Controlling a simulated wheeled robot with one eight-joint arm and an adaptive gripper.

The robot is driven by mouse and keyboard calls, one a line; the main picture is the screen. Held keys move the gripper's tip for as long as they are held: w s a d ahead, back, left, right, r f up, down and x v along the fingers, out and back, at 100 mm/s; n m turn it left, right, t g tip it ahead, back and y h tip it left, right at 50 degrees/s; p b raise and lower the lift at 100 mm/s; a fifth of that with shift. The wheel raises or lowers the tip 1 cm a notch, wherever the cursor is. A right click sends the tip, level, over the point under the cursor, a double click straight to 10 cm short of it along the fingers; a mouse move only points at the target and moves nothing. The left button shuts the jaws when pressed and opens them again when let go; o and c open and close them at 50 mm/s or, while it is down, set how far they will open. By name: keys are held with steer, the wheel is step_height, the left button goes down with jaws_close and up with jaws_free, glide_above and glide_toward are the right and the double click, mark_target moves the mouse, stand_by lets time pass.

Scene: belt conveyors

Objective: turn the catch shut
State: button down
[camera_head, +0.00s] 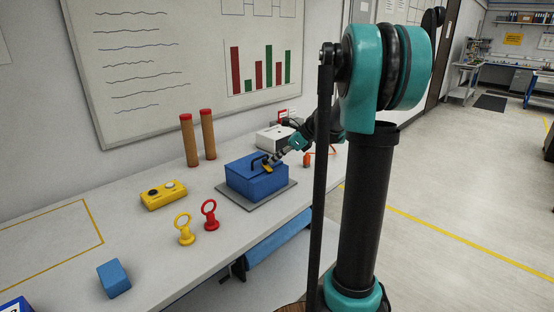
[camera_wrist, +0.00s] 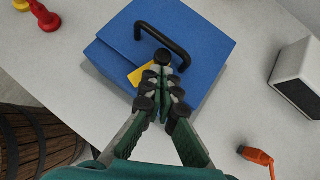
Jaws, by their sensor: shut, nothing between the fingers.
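A blue box (camera_head: 256,179) with a lid stands on a grey mat (camera_head: 284,190) on the bench, and its lid looks down. It fills the upper middle of the wrist view (camera_wrist: 205,35). A black handle (camera_wrist: 160,38) arches over the lid. A yellow catch (camera_wrist: 142,73) lies at the box's near side, partly hidden behind my fingers, so I cannot tell how far it is turned. My gripper (camera_wrist: 163,62) is shut and empty, its fingertips over the catch and close to the handle's end. I cannot tell whether they touch. My gripper also shows in the head view (camera_head: 271,163).
Yellow (camera_head: 185,230) and red (camera_head: 210,215) ring-topped pieces, a yellow button box (camera_head: 163,195) and a blue block (camera_head: 114,278) stand left of the box. A white device (camera_wrist: 298,75) and an orange tool (camera_wrist: 257,156) lie right. A barrel (camera_wrist: 35,140) stands below the bench edge.

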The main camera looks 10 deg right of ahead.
steer(key=shift+w+a+n+g, duration=0.3)
steer(key=shift+a+n, duration=0.1)
steer(key=shift+n, duration=0.1)
steer(key=shift+w+a+n+g+y, duration=0.15)
steer(key=shift+n+g+y, duration=0.15)
steer(key=shift+n+g, duration=0.3)
steer(key=shift+a, duration=0.15)
steer(key=shift+s, duration=0.2)
